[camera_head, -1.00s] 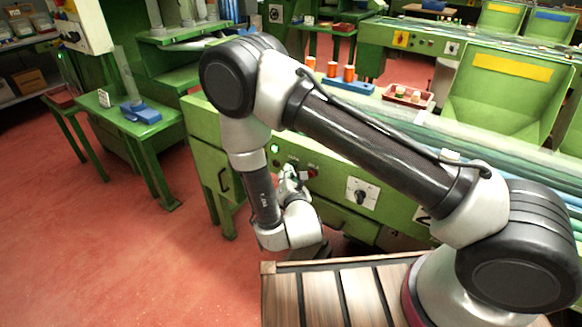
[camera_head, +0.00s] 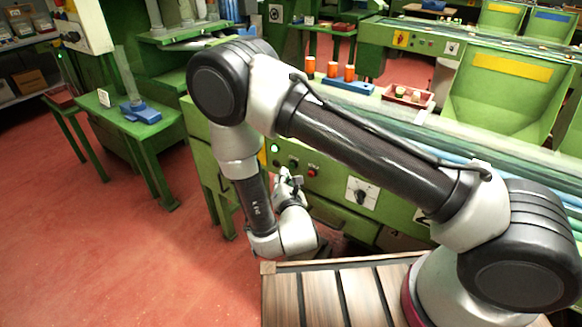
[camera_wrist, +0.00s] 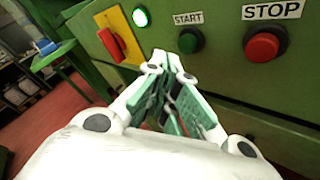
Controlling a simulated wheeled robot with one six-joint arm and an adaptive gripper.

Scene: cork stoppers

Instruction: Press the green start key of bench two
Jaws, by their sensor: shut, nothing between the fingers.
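The green start key (camera_wrist: 190,40) sits under a START label on the green bench front in the wrist view. It also shows, small, in the head view (camera_head: 293,163). My gripper (camera_wrist: 166,62) is shut and empty, with its fingertips just left of and below the key in the picture. I see a gap in the picture between tips and key, but cannot tell the depth. In the head view my gripper (camera_head: 288,182) is at the bench front, below the key. The red stop key (camera_wrist: 262,46) is to the right, under a STOP label.
A lit green lamp (camera_wrist: 140,17) is left of the start key. A red rotary switch on a yellow plate (camera_wrist: 112,44) is further left. A dial on a white plate (camera_head: 361,192) is right of the keys. Red floor (camera_head: 110,250) is open at left.

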